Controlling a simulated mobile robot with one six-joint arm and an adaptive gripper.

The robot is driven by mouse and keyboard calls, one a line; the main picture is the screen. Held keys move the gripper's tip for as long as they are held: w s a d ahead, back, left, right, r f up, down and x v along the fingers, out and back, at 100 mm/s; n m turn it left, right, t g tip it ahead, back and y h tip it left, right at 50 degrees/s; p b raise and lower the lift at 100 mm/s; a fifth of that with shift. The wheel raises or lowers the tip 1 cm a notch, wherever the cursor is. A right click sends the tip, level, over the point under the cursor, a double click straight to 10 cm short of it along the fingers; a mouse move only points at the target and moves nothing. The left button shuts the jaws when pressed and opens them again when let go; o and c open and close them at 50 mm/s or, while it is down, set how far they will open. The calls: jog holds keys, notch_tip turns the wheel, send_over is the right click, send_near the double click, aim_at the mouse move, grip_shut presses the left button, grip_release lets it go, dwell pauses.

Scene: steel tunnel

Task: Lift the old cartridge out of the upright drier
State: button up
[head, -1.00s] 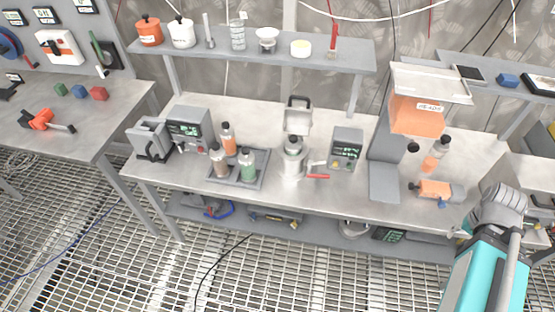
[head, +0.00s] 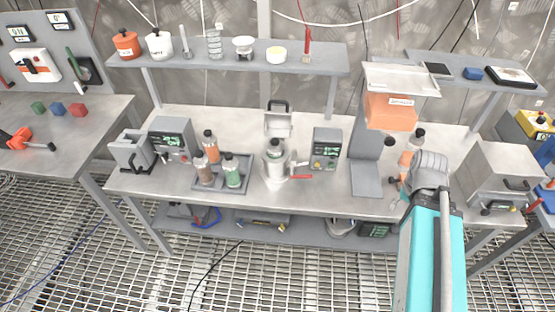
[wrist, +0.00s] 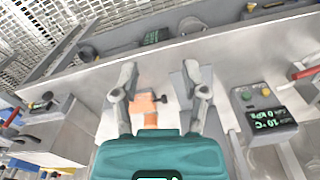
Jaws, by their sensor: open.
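The upright drier (head: 275,168) is a pale cylinder at the middle of the bench in the head view, with its grey lid (head: 279,123) swung up behind. A cartridge with a dark cap (head: 275,146) stands in its mouth; its lower part is hidden inside. A red handle (head: 300,177) lies at the drier's right. My gripper (wrist: 160,68) is open and empty in the wrist view, above the right part of the bench, well right of the drier.
A tray (head: 240,190) with several bottles stands left of the drier. A display box (head: 325,148) stands right of it, then a tall grey stand (head: 366,160) with an orange hopper (head: 390,112). A grey box (head: 500,175) stands at far right. A shelf (head: 225,61) runs behind.

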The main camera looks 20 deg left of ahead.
jog(key=o, duration=0.5)
jog(key=shift+w+a, duration=0.1)
jog(key=shift+a, duration=0.1)
jog(key=shift+o, duration=0.5)
jog(key=shift+w+a+f+n, duration=0.15)
jog(key=shift+n, duration=0.15)
jog(key=w+a+f+n+t+h+b, duration=0.1)
jog(key=w+a+n+t+h+b, duration=0.25)
jog(key=a+n, duration=0.7)
jog(key=w+a+f+n+t+h+b, duration=0.2)
jog(key=w+a+n+b, duration=0.4)
jog(key=a, duration=0.8)
jog(key=s+a+r+n+t+b, duration=0.1)
jog(key=s+a+n+t, duration=0.1)
jog(key=a+n, duration=0.5)
jog(key=s+a+r+n+t+y+b, duration=0.1)
jog(key=s+a+n+t, duration=0.2)
jog(key=a+n, duration=0.5)
jog(key=a+t, duration=0.1)
jog(key=a, duration=0.8)
jog(key=shift+s+r, duration=0.15)
jog(key=shift+t, duration=0.25)
